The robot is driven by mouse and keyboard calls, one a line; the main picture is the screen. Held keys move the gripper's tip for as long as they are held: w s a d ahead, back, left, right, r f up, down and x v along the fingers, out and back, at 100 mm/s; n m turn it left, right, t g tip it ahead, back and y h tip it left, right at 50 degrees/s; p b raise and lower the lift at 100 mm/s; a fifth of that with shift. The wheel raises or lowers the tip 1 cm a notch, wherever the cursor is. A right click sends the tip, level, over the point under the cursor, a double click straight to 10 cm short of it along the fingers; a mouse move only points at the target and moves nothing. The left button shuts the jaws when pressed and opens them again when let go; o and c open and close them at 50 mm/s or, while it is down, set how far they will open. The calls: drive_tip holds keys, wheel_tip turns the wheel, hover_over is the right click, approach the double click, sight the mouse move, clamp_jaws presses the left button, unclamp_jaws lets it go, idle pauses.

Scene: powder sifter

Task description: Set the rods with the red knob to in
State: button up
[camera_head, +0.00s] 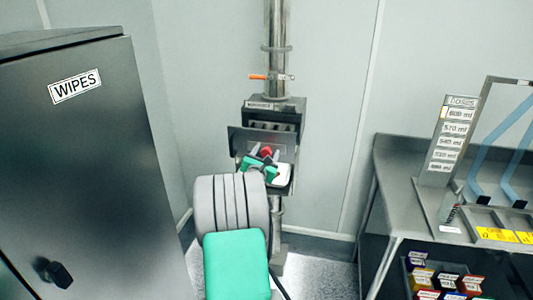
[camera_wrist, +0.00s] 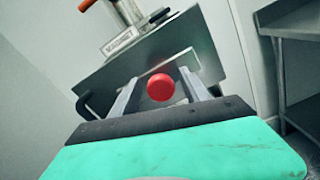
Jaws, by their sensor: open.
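The red knob (camera_wrist: 161,87) shows in the wrist view between the two fingers of my gripper (camera_wrist: 157,92), in front of a grey metal panel (camera_wrist: 140,65). It also shows small in the head view (camera_head: 267,152). My gripper (camera_head: 263,160) is open, with a finger on either side of the knob; I cannot tell whether either finger touches it. The rods behind the knob are hidden. The sifter (camera_head: 272,108) stands on a vertical metal pipe, with its dark plate (camera_head: 242,138) facing my arm. A black handle (camera_wrist: 86,107) sits at the panel's left edge.
A dark cabinet labelled WIPES (camera_head: 100,150) stands at the left. A metal table (camera_head: 400,160) with a dose chart (camera_head: 448,140) is at the right, with coloured boxes below. An orange-handled valve (camera_head: 262,77) is on the pipe above the sifter.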

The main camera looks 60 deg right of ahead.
drive_tip(key=b+v, duration=0.1)
drive_tip(key=v, duration=0.6)
drive_tip(key=shift+s+a, duration=0.15)
drive_tip(key=shift+a, duration=0.2)
